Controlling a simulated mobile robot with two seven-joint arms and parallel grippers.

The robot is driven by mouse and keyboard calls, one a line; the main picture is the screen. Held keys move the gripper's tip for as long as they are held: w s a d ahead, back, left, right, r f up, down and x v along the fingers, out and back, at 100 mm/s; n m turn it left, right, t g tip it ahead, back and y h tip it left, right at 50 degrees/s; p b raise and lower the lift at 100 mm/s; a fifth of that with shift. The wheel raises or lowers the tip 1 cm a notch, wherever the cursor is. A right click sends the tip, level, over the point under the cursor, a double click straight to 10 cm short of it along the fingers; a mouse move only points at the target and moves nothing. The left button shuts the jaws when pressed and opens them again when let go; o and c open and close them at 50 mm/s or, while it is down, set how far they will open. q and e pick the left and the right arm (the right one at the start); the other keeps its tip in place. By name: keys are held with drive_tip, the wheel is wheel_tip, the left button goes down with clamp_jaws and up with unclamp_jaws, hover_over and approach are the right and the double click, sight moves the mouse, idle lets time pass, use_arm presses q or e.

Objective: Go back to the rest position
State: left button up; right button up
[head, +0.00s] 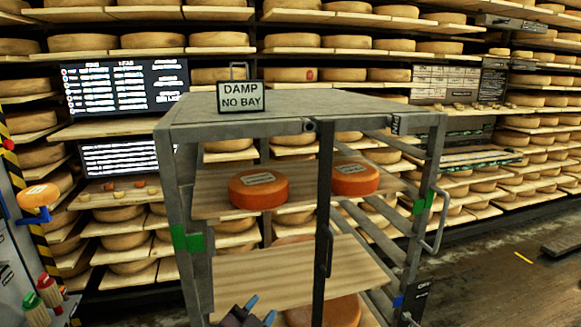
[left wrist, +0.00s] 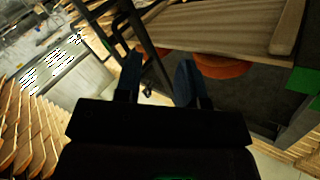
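My left gripper (head: 261,310) shows at the bottom middle of the head view, in front of the rack's lower wooden board. Its two blue fingertips are apart with nothing between them. The left wrist view also shows its fingers spread and empty (left wrist: 158,82), with the rack's post and boards beyond. My right gripper cannot be made out in the head view. A grey metal rack (head: 290,108) stands before me. Two orange cheese wheels, one at left (head: 258,189) and one at right (head: 355,179), lie on its upper board. Another orange wheel (head: 335,313) is low down, partly hidden.
A sign reading "DAMP NO BAY" (head: 240,97) stands on the rack top. The lower board (head: 285,272) is bare where it shows. Shelves of cheese wheels line the back wall. Free floor (head: 490,260) shows at right. Tools and a yellow-black striped post (head: 30,210) stand at left.

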use_arm(q)
drive_tip(key=s+a+f+n+g+y, duration=0.4)
drive_tip(key=s+a+f+n+y, duration=0.3)
drive_tip(key=s+a+f, duration=1.3)
drive_tip(key=s+a+n, duration=0.1)
drive_tip(key=s+n, duration=0.1)
drive_tip(key=n, duration=0.1)
drive_tip(key=shift+a+f, duration=0.15)
drive_tip(key=shift+f, duration=0.15)
use_arm(e)
drive_tip(key=shift+s, duration=0.15)
use_arm(q)
drive_tip(key=shift+s, duration=0.1)
use_arm(e)
drive_tip(key=shift+w+r, duration=0.1)
drive_tip(key=shift+w, duration=0.2)
drive_tip(key=shift+s, duration=0.3)
drive_tip(key=shift+w, duration=0.25)
